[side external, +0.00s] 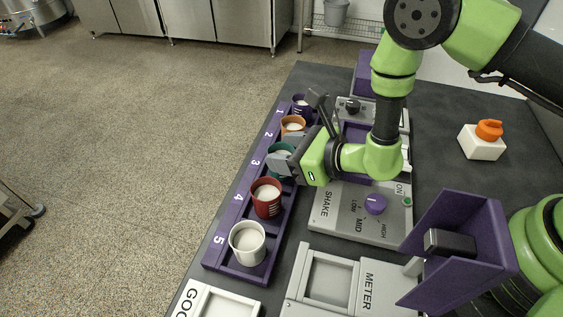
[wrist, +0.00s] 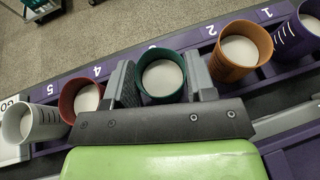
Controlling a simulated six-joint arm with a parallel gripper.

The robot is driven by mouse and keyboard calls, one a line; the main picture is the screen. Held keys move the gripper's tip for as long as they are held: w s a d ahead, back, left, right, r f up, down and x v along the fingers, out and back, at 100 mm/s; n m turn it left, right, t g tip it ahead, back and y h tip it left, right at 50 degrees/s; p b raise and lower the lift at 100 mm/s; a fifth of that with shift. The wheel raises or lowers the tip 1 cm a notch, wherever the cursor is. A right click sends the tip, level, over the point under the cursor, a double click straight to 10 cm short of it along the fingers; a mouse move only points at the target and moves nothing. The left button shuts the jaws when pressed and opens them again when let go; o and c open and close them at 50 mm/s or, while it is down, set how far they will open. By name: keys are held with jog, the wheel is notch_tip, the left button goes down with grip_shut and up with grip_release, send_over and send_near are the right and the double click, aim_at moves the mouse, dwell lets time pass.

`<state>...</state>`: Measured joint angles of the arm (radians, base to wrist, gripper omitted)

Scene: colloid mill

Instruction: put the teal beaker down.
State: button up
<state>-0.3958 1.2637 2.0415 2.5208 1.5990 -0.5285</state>
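The teal beaker (wrist: 161,75) holds white contents and is upright at place 3 of the purple rack (side external: 214,256). It also shows in the side view (side external: 275,149), partly hidden by my gripper (side external: 286,160). In the wrist view my gripper (wrist: 162,88) has one finger on each side of the beaker, and both appear to touch its wall. I cannot tell whether the beaker's base rests on the rack floor.
An orange beaker (side external: 292,127) and a purple beaker (side external: 301,107) stand beyond it; a red beaker (side external: 266,201) and a white beaker (side external: 247,246) stand nearer, all in the rack. The grey shake panel (side external: 345,222) and meter (side external: 320,288) lie close on the right.

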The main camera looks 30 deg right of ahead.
jog(key=shift+c, duration=0.3)
notch_tip(320, 180, up, 10)
jog(key=w+d+m+t+h, duration=0.15)
jog(key=w+d, duration=0.25)
jog(key=d, duration=0.8)
jog(key=w+d+m+h, duration=0.2)
jog(key=w+d, duration=0.3)
jog(key=d, duration=0.8)
jog(key=s+d+m+h, duration=0.1)
jog(key=s+d, duration=0.2)
jog(key=d, duration=0.6)
jog(key=s+d+m+h, duration=0.1)
jog(key=s+d+h, duration=0.15)
jog(key=d, duration=0.65)
jog(key=shift+t+y, duration=0.25)
jog(key=shift+y, duration=0.15)
jog(key=shift+s+f, duration=0.15)
jog(key=shift+f, duration=2.4)
jog(key=shift+s+f, duration=0.15)
jog(key=shift+f, duration=2.35)
jog(key=shift+f, duration=0.1)
